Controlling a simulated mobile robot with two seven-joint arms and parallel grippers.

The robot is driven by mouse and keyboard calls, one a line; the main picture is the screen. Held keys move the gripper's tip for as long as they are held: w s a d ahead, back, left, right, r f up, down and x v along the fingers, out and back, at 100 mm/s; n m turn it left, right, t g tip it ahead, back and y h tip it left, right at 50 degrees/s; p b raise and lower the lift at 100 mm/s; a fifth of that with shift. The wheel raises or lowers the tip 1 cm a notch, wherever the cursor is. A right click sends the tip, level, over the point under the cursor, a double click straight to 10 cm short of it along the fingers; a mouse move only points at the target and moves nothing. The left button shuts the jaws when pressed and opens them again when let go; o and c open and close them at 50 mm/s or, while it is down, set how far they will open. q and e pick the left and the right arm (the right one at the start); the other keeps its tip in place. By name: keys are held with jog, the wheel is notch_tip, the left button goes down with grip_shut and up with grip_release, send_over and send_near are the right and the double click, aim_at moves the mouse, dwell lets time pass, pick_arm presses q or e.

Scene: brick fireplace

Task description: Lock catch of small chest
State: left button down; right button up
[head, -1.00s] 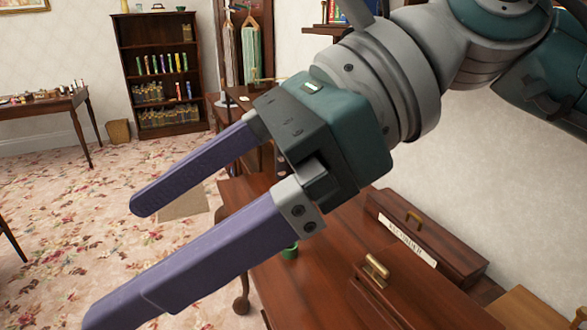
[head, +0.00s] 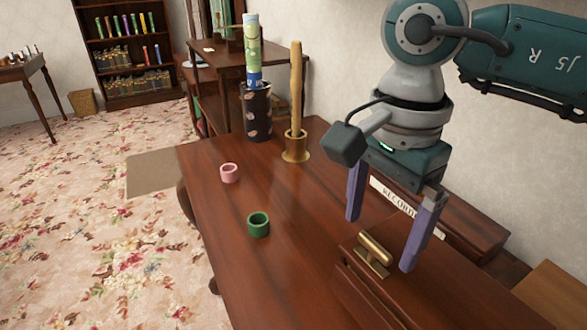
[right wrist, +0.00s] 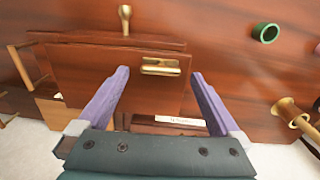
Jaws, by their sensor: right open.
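The small chest (head: 400,292) is dark red-brown wood and stands at the near right of the table in the head view. A brass handle (head: 374,254) sits on its lid. The chest (right wrist: 80,75) also shows in the right wrist view, with the lid handle (right wrist: 160,66) between my fingers. A brass knob-like piece (right wrist: 125,20) stands out beyond the chest's far edge there; I cannot tell if it is the catch. My right gripper (head: 381,240) is open and empty, pointing down over the lid, fingers on either side of the handle. My left gripper is not in view.
A long wooden box with a white label (head: 392,194) lies behind the chest. A green ring (head: 258,224), a pink ring (head: 229,173), a brass holder with a wooden stick (head: 295,148) and a dark patterned vase (head: 256,112) stand on the table (head: 235,270). The tabletop left of the chest is mostly clear.

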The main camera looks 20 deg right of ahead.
jog(key=shift+f, duration=0.9)
jog(key=c, duration=1.4)
